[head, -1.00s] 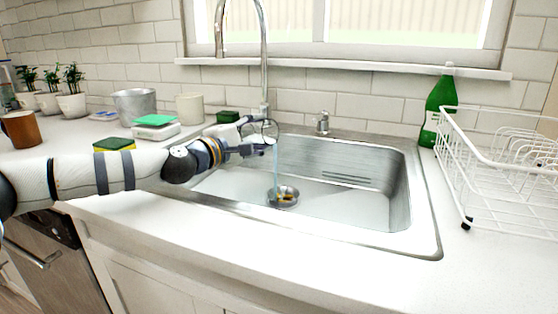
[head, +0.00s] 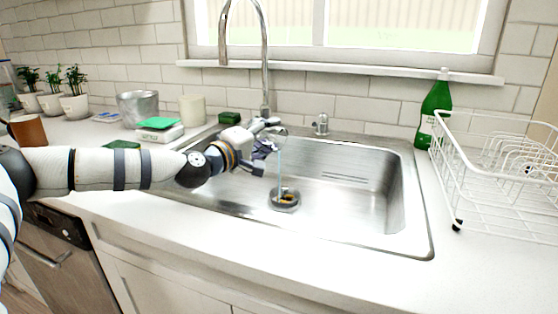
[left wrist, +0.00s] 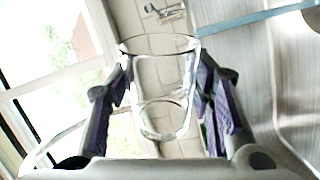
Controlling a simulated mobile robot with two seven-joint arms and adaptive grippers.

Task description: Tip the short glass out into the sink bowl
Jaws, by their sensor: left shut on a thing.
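My left gripper (head: 268,145) is over the left part of the metal sink (head: 350,212) and shut on the short clear glass (head: 277,131). In the left wrist view the glass (left wrist: 165,100) sits between the two fingers of that gripper (left wrist: 165,85). It looks tilted and clear; any liquid left inside cannot be made out. The stream also shows by the glass rim in the left wrist view (left wrist: 255,18). My right gripper is out of view.
A tall faucet (head: 266,60) rises behind the glass. A white dish rack (head: 480,185) and a green bottle (head: 435,105) stand at the right. A metal pot (head: 138,107), a cream cup (head: 192,109) and a brown cup (head: 28,130) stand at the left. The sink's right half is clear.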

